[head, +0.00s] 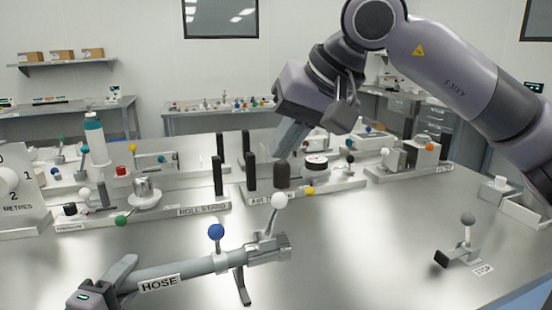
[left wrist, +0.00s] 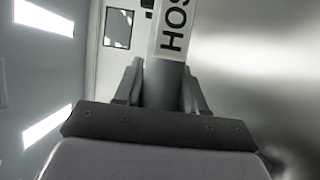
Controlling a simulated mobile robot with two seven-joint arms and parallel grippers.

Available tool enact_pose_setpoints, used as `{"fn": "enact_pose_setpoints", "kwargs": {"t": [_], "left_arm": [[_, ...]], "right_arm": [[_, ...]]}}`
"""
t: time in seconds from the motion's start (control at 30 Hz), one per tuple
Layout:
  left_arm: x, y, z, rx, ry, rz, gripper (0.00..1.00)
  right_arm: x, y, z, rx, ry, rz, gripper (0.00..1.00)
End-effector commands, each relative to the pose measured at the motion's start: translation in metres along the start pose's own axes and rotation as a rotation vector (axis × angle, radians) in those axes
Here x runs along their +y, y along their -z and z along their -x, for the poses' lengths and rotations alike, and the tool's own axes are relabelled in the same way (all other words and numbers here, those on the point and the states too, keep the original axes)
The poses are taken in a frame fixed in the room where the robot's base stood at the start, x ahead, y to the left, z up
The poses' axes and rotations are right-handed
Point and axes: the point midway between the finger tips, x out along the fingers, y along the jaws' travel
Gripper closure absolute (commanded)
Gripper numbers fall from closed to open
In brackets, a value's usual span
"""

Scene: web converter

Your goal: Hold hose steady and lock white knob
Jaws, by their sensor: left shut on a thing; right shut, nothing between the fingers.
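The grey hose (head: 185,268), with a HOSE label, lies roughly level above the table on a dark leg. My left gripper (head: 128,274) is shut on its left end; in the left wrist view the hose (left wrist: 163,85) runs between the two fingers. The white knob (head: 279,200) tops a short, tilted lever at the hose's right end fitting (head: 268,248). A blue knob (head: 216,232) stands on the hose's middle. My right gripper (head: 286,146) is shut and empty, up behind the white knob and apart from it, fingers pointing down.
A roll stand (head: 190,211) and other fixtures with dark posts and coloured knobs line the back of the table. A grey-knobbed STOP lever (head: 467,220) stands at right. The metal table (head: 370,250) is clear between the hose and that lever.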

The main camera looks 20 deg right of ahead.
Motion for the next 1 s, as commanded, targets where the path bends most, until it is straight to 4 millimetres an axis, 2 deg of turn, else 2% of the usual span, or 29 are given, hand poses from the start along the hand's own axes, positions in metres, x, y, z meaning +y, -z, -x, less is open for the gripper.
{"fn": "enact_pose_setpoints", "kwargs": {"t": [0.03,1.0], "left_arm": [[-0.0137,-0.0008,0.0011,0.001,0.031,0.006,1.00],[-0.0088,-0.0011,0.0011,0.001,0.032,0.009,1.00]], "right_arm": [[0.0003,-0.0002,0.0019,0.001,0.000,-0.001,1.00],[-0.0031,0.0036,0.0104,0.000,0.000,0.000,1.00]]}}
